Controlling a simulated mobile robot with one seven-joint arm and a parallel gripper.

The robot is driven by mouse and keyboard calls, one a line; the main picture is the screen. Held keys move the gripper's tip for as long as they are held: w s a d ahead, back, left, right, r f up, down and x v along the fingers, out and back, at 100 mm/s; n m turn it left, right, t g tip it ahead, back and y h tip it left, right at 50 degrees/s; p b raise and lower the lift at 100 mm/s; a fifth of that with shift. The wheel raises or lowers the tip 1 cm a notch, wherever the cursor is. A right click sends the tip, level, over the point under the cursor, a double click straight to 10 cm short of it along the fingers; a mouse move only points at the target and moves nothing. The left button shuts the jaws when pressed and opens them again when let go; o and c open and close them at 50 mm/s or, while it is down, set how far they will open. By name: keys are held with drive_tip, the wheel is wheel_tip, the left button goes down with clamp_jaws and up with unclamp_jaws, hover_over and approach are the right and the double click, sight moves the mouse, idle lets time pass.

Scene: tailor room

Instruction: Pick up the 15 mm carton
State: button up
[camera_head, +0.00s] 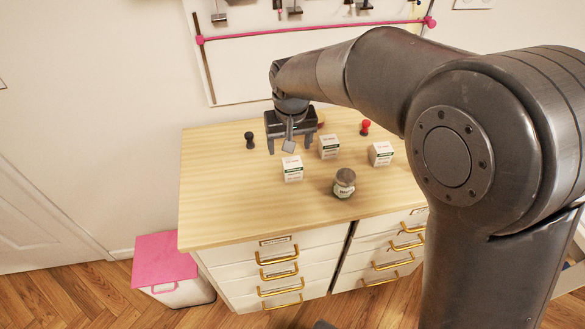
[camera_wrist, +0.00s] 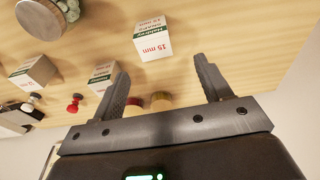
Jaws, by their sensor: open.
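A white carton with a green band and red "15 mm" lettering (camera_wrist: 152,40) is at the top middle of the wrist view. It appears to be the front-left carton (camera_head: 292,170) in the head view, standing on the wooden top. My gripper (camera_head: 289,148) is open and empty above the dresser, pointing down, behind this carton. In the wrist view the fingers of my gripper (camera_wrist: 161,72) are spread apart, and the carton lies beyond the fingertips, touching neither.
Similar cartons stand at the middle (camera_head: 329,148) and right (camera_head: 381,154); their sizes are unreadable. A lidded jar (camera_head: 344,184) is right of the front-left carton. The wooden top (camera_head: 225,205) is clear at left.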

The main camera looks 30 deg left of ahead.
sight(292, 162)
drive_tip(key=f, duration=0.4)
drive_tip(key=shift+w+a+f, duration=0.15)
drive_tip(key=shift+w+f, duration=0.1)
drive_tip(key=shift+f, duration=0.05)
drive_tip(key=shift+w+f, duration=0.15)
drive_tip(key=shift+f, duration=1.2)
drive_tip(key=shift+w+f, duration=0.15)
drive_tip(key=shift+f, duration=1.2)
drive_tip(key=shift+c, duration=0.3)
drive_tip(key=c, duration=1)
drive_tip(key=shift+r, duration=0.1)
